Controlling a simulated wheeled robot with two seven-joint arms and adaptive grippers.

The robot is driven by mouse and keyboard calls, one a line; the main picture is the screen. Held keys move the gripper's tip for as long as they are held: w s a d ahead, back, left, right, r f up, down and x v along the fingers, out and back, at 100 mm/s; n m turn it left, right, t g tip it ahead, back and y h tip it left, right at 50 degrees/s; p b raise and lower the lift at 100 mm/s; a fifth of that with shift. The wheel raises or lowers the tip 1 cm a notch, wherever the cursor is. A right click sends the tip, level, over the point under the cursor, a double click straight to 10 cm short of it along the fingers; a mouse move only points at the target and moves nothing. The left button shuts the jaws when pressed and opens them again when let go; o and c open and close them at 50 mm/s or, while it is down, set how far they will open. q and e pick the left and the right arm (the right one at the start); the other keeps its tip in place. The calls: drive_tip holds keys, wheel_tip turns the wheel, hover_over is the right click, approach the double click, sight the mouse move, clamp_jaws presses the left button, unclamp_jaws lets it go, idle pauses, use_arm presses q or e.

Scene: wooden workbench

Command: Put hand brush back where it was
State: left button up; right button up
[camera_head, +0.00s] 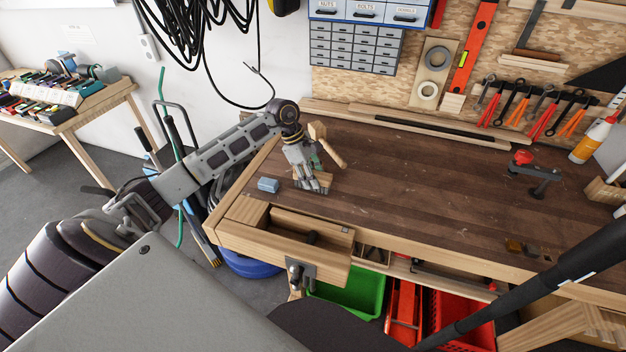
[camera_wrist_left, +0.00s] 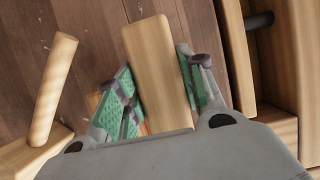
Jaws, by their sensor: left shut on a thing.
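My left gripper (camera_head: 313,183) is over the left end of the workbench, just behind the open drawer. In the left wrist view, its green-padded fingers (camera_wrist_left: 158,95) are shut on a flat, light wooden piece, which appears to be the hand brush (camera_wrist_left: 158,60). No bristles show, and the gripper hides much of it in the head view. I cannot tell whether it touches the bench top. My right gripper is not in view.
A wooden mallet (camera_head: 330,148) lies just behind the gripper; its handle (camera_wrist_left: 52,90) shows in the wrist view. A blue block (camera_head: 268,185) lies to the left. The open drawer (camera_head: 262,242) juts from the front. The bench middle (camera_head: 420,195) is clear.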

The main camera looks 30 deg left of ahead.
use_arm(q)
drive_tip(key=shift+f, duration=0.8)
